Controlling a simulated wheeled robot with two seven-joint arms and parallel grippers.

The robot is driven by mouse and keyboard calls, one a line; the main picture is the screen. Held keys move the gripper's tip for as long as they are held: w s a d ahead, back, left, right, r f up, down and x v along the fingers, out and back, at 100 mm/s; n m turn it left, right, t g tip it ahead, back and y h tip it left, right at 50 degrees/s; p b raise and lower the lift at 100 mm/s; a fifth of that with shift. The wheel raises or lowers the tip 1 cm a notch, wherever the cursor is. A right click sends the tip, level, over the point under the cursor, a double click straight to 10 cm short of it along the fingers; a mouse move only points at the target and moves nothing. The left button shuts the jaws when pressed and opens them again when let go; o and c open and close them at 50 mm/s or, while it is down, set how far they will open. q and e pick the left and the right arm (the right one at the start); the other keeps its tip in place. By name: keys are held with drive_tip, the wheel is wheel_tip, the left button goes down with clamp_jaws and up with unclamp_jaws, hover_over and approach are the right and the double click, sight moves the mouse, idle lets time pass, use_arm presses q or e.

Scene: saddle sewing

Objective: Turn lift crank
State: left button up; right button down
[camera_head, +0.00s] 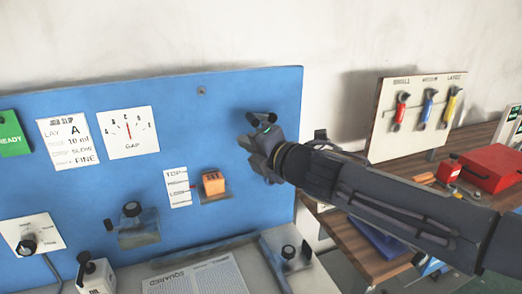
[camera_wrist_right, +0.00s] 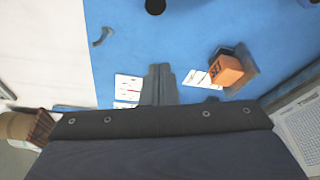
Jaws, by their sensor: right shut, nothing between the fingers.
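A dark rod-like handle (camera_head: 262,118) shows at the upper right of the blue panel, just above my right gripper (camera_head: 258,146); it may be the lift crank, but I cannot tell for sure. My right gripper is in front of the panel, its jaws shut and empty. In the right wrist view the gripper fingers (camera_wrist_right: 158,78) are together, with blue panel beyond them. Whether they touch the handle cannot be told. My left gripper is not in view.
At right, a wooden bench (camera_head: 467,143) holds a tool board (camera_head: 416,140) and a red box (camera_head: 491,168).

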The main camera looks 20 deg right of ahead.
sight(256, 124)
drive_tip(key=w, duration=0.1)
drive_tip(key=w+d+p, duration=0.1)
drive_tip(key=w, duration=0.1)
drive_tip(key=w+d+r+p, duration=0.1)
drive_tip(key=shift+w+d, duration=0.1)
drive_tip(key=shift+w, duration=0.15)
drive_tip(key=shift+d+r+m+y+p, duration=0.3)
drive_tip(key=shift+d+r+m+p, duration=0.2)
drive_tip(key=shift+r+m+p, duration=0.15)
drive_tip(key=shift+f, duration=0.1)
